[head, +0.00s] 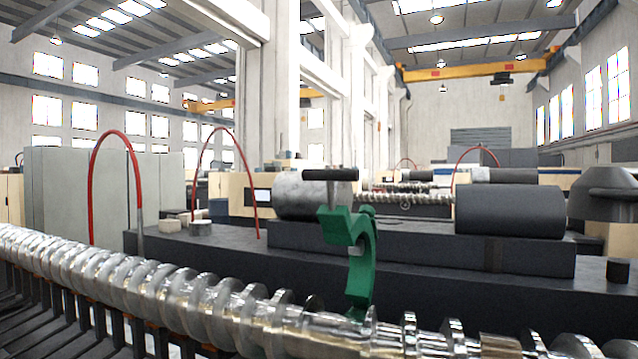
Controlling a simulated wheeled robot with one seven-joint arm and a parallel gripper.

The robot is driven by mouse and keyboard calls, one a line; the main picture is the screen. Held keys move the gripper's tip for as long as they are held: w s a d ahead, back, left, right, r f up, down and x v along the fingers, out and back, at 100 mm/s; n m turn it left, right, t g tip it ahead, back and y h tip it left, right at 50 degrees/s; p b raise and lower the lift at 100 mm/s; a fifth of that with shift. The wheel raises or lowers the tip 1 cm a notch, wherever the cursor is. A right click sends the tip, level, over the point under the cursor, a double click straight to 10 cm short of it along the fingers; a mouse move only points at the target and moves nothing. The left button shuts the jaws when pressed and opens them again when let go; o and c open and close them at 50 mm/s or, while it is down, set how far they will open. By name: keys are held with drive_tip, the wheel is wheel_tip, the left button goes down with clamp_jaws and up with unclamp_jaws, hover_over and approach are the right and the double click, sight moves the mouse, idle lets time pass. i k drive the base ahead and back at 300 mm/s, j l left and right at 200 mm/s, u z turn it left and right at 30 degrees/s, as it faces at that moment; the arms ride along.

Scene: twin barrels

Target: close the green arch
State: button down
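The green arch (362,265) is a thick curved piece right of the picture's middle. It stands upright, with its hollow side facing left and its lower end down at the silver screw shaft (190,297). Whether its foot touches the shaft is hard to tell. Its upper end juts to the left and carries a dark T-shaped handle (330,175) on a thin stem. The arch's free upper end is well above the shaft, so the arch is swung open. My gripper is not in view.
The ribbed shaft runs across the foreground over dark slats (95,335). Behind the arch is a long dark machine bed (420,250) with a dark cylinder (510,210). Red hoops (92,190) stand at the left. The space just left of the arch above the shaft looks clear.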

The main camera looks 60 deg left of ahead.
sight(357, 231)
drive_tip(key=u, duration=2.05)
drive_tip(key=i+j+u, duration=0.25)
drive_tip(key=l, duration=0.1)
